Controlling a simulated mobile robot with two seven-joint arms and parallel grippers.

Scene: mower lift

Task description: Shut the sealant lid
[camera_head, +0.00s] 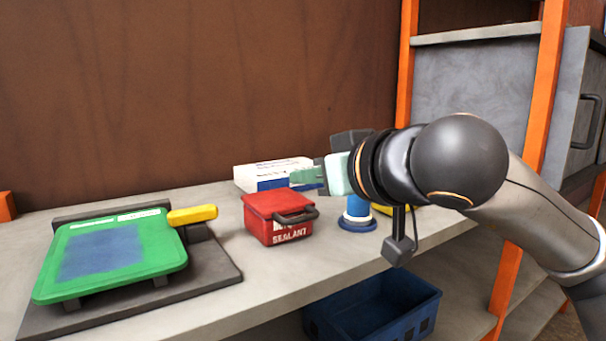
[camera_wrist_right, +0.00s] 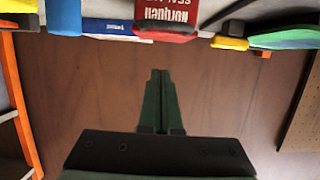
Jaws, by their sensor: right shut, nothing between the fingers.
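The red sealant box (camera_head: 268,228) stands on the grey worktop, with its lid (camera_head: 277,205) lying flat on top and a black handle at the front. In the right wrist view, the box (camera_wrist_right: 166,14) shows at the top edge, upside down and cut off. My right gripper (camera_head: 293,178) is shut and empty. It points left, above and behind the red box, in front of the white and blue carton. Its closed fingers (camera_wrist_right: 160,73) touch nothing in the wrist view. My left gripper is not in view.
A white and blue carton (camera_head: 262,172) lies behind the box. A blue cylindrical object (camera_head: 357,215) stands to its right, partly hidden by my arm. A green device (camera_head: 118,252) with a yellow handle (camera_head: 193,214) is on the left. A blue crate (camera_head: 375,310) sits below the worktop.

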